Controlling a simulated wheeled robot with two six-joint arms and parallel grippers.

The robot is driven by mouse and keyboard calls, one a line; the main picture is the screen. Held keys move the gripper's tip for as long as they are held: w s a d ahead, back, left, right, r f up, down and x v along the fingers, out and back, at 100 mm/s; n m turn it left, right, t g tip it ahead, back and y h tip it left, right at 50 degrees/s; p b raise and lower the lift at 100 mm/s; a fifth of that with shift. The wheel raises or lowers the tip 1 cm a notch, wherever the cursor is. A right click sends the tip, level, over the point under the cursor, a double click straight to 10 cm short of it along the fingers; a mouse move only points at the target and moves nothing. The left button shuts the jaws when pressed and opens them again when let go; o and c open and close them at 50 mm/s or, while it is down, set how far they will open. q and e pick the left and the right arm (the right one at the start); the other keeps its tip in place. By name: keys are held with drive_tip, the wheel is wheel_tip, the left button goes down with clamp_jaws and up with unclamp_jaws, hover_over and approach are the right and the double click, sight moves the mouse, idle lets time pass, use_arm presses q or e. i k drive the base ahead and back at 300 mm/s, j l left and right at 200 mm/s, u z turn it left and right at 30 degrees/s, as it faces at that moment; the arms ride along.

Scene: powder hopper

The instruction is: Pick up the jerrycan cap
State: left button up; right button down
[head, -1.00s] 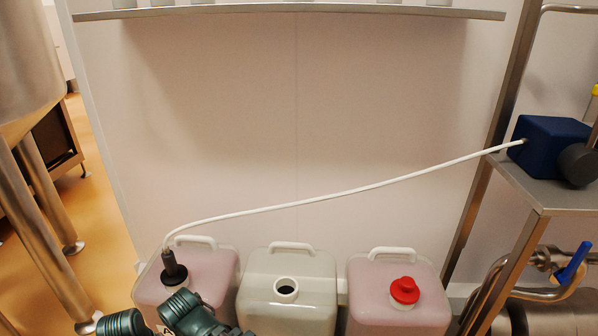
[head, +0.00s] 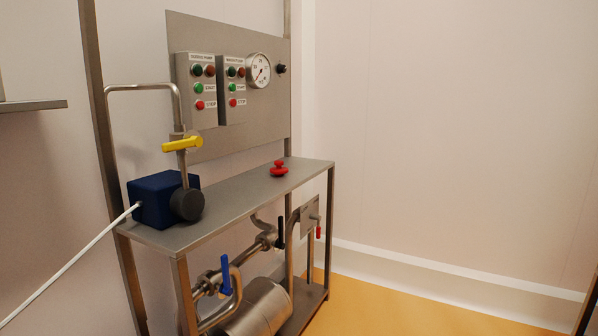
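A red cap (head: 279,169) with a raised knob lies on the steel shelf (head: 235,195), near its back edge and right of the middle. It stands apart from everything else on the shelf. It looks like the red cap of a jerrycan. Neither of my grippers shows in the head view. The jerrycans are out of view.
A blue pump box (head: 155,200) with a dark round front sits at the shelf's left end, a white hose (head: 75,258) running from it. A yellow-handled valve (head: 182,145) rises beside it. A control panel (head: 235,85) stands behind. Pipes with a blue lever (head: 225,278) lie below.

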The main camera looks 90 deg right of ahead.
sight(278, 171)
drive_tip(key=z, duration=2.8)
